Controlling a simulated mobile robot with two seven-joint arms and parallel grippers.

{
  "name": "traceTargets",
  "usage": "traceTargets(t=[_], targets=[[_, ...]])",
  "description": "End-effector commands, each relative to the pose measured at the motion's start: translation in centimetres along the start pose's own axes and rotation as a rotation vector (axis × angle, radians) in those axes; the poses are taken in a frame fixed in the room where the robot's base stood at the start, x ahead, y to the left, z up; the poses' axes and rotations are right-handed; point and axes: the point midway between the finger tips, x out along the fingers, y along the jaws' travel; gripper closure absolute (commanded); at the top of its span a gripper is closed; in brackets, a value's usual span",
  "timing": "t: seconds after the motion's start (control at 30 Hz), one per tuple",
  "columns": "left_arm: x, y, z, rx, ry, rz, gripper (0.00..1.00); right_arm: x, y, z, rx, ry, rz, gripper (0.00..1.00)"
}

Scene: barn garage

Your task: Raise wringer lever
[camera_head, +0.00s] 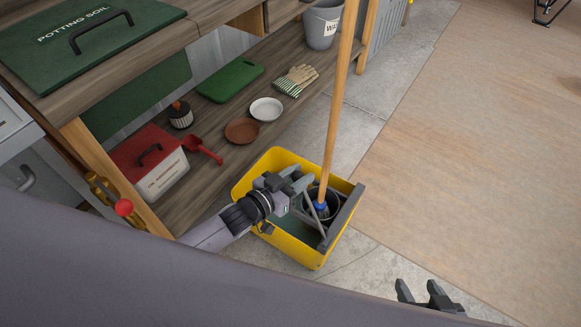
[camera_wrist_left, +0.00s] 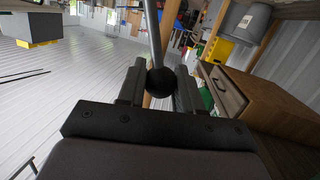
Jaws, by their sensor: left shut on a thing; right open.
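The yellow mop bucket (camera_head: 318,258) stands on the concrete floor with a dark grey wringer (camera_head: 345,215) at its right side. A wooden mop handle (camera_head: 334,110) leans up from it, with a blue collar low down. In the left wrist view the lever (camera_wrist_left: 155,35) is a thin grey rod ending in a black ball knob (camera_wrist_left: 161,81). My left gripper (camera_head: 298,183) is over the bucket, its fingers shut on that knob. In the head view the gripper hides the knob. My right gripper (camera_head: 428,293) is open and empty at the lower right, apart from the bucket.
A wooden potting bench stands left of the bucket. Its lower shelf holds a red box (camera_head: 150,165), red scoop (camera_head: 203,149), brown saucer (camera_head: 242,131), white saucer (camera_head: 266,109), gloves (camera_head: 296,80) and a grey bucket (camera_head: 322,25). The floor (camera_head: 470,150) to the right is clear.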

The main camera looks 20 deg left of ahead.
Motion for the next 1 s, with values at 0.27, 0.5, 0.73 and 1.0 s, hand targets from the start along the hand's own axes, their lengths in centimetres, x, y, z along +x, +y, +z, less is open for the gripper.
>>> traceTargets(t=[0.27,0.5,0.73,1.0], targets=[[0.5,3.3,-1.4,-0.011,0.011,0.005,1.00,-0.9,-0.1,-1.2,0.000,0.000,-0.001,0.41],[0.7,4.2,-1.5,-0.011,0.014,0.005,1.00,-1.1,-0.1,-1.4,0.000,0.000,-0.001,0.41],[0.7,4.2,-1.6,-0.010,0.015,0.006,1.00,-1.1,-0.1,-1.4,0.000,0.000,-0.001,0.41],[0.7,4.2,-1.5,-0.009,0.013,0.005,0.43,-1.1,-0.1,-1.4,0.000,0.000,-0.001,0.41]])
